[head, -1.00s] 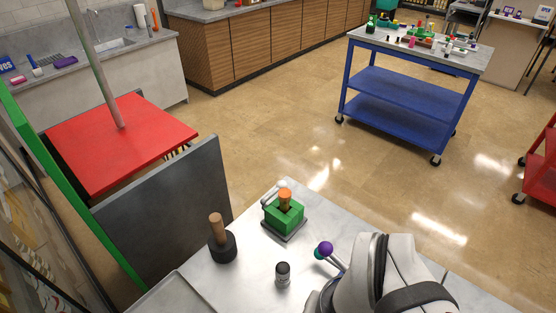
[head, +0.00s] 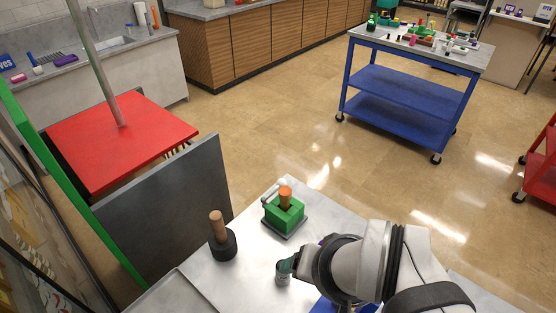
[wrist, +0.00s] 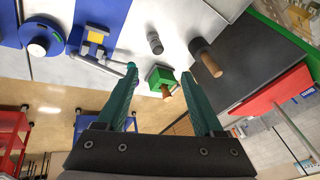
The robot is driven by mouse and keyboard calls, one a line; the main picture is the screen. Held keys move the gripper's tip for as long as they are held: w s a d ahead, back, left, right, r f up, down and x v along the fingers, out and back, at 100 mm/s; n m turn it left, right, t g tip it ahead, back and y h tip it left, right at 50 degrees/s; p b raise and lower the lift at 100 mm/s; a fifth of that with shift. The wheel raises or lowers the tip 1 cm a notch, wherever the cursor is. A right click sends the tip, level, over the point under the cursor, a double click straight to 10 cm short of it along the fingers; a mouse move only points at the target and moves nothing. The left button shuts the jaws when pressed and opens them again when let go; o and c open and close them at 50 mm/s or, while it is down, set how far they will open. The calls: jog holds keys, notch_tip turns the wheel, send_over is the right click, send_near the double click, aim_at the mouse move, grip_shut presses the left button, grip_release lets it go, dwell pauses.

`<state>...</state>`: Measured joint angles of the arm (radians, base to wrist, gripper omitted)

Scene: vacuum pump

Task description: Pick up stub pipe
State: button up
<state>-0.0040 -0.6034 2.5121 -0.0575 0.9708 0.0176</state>
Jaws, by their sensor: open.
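A short grey cylinder (head: 283,278) with a dark top, which looks like the stub pipe, stands upright on the light table. In the wrist view the cylinder (wrist: 154,42) lies just beyond my fingertips, between their lines. My gripper (head: 290,264) is open, with nothing between its teal fingers. In the head view one finger overlaps the cylinder's top; I cannot tell whether they touch. The wrist view shows both fingers of my gripper (wrist: 158,72) spread apart. My arm hides the table's right part in the head view.
A green block (head: 285,214) with an orange plug stands behind the cylinder. A black base with a wooden handle (head: 219,232) stands to its left. A dark upright panel (head: 175,205) borders the table.

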jog(key=w+r+n+t, duration=0.1)
jog(key=w+t, duration=0.3)
jog(key=w, duration=0.7)
jog(key=n+t+h, duration=0.2)
send_near(284, 188)
jog(key=shift+n+t, duration=0.7)
jog(key=shift+t, duration=0.1)
jog(key=w+f, duration=0.1)
jog(key=f, duration=0.1)
jog(key=w+f, duration=0.2)
jog(key=shift+w+d+f, duration=0.1)
jog(key=shift+d+f, duration=0.1)
jog(key=x, duration=0.7)
jog(key=shift+w+f, duration=0.1)
jog(key=shift+w, duration=0.1)
grip_shut()
